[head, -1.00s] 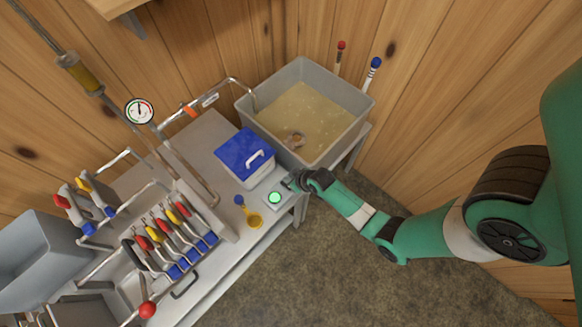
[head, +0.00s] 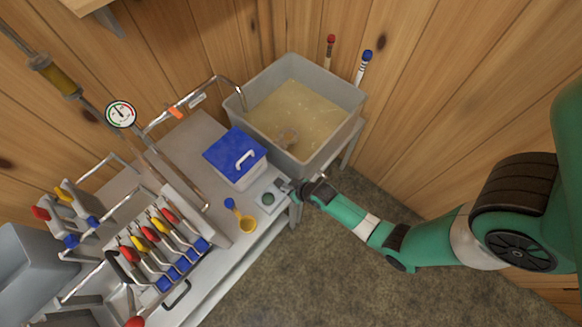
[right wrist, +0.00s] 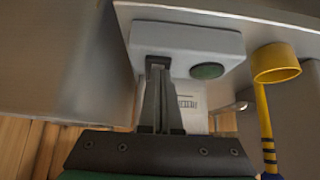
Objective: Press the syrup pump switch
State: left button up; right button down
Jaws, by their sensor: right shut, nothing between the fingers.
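The syrup pump switch is a small pale grey box (head: 272,208) at the right end of the metal bench. It has a round green lamp (head: 268,198), now dark and unlit. My right gripper (head: 284,185) is shut and empty, with its tips at the box. In the right wrist view the box (right wrist: 190,42) fills the top centre, with the dark green lamp (right wrist: 207,71) right of the fingertips (right wrist: 157,64). The tips meet a dark spot on the box's face and hide most of it. My left gripper is out of view.
A yellow scoop (head: 246,223) lies just left of the box. A white tub with a blue lid (head: 235,155) stands behind it. A grey basin of amber liquid (head: 300,155) is at the back. Several coloured-handled valves (head: 160,240) stand at left. The floor in front is clear.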

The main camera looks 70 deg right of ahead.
jog(key=shift+w+d+r, duration=0.2)
jog(key=shift+w+r, duration=0.25)
jog(key=shift+w, duration=0.35)
jog(key=shift+r+p, duration=0.3)
jog(key=shift+p, duration=0.15)
jog(key=r+p, duration=0.4)
jog(key=shift+s+a+r+p, duration=0.2)
jog(key=shift+s+r+p, duration=0.05)
jog(key=shift+s+p, duration=0.15)
jog(key=s+a+r+p, duration=0.1)
jog(key=s+a+r, duration=0.2)
jog(key=s, duration=0.5)
jog(key=shift+r, duration=0.6)
